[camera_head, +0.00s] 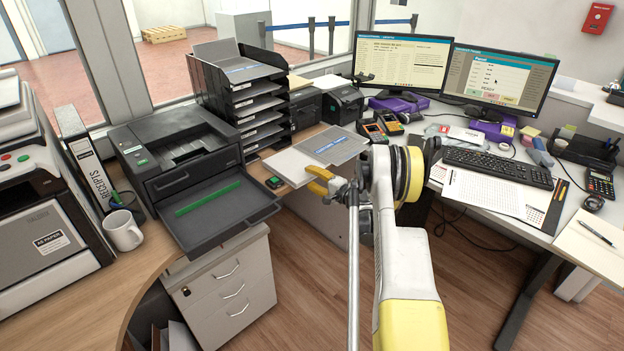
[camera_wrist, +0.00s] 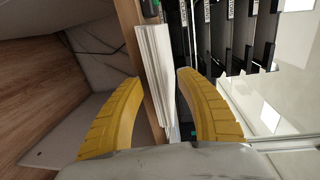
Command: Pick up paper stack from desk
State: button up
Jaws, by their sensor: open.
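The paper stack (camera_head: 292,164) lies flat on the wooden desk between the printer and the monitors. A grey sheet with a blue label lies on its right part. My gripper (camera_head: 321,181) is at the stack's near right edge, its yellow fingers open. In the wrist view the white layered edge of the stack (camera_wrist: 157,75) shows between the two open yellow fingers (camera_wrist: 158,76). One finger is on each side of it, and gaps show beside it. I cannot tell whether either finger touches the paper.
A printer (camera_head: 190,150) with its tray pulled out stands left of the stack. A black letter tray (camera_head: 235,95) rises behind it. A small black device with a green top (camera_head: 275,183) sits beside the stack. Card terminals (camera_head: 372,131) stand to the right.

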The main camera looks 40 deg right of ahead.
grip_shut()
jog(key=shift+r, duration=0.15)
jog(key=shift+r+p, duration=0.5)
jog(key=shift+r, duration=0.6)
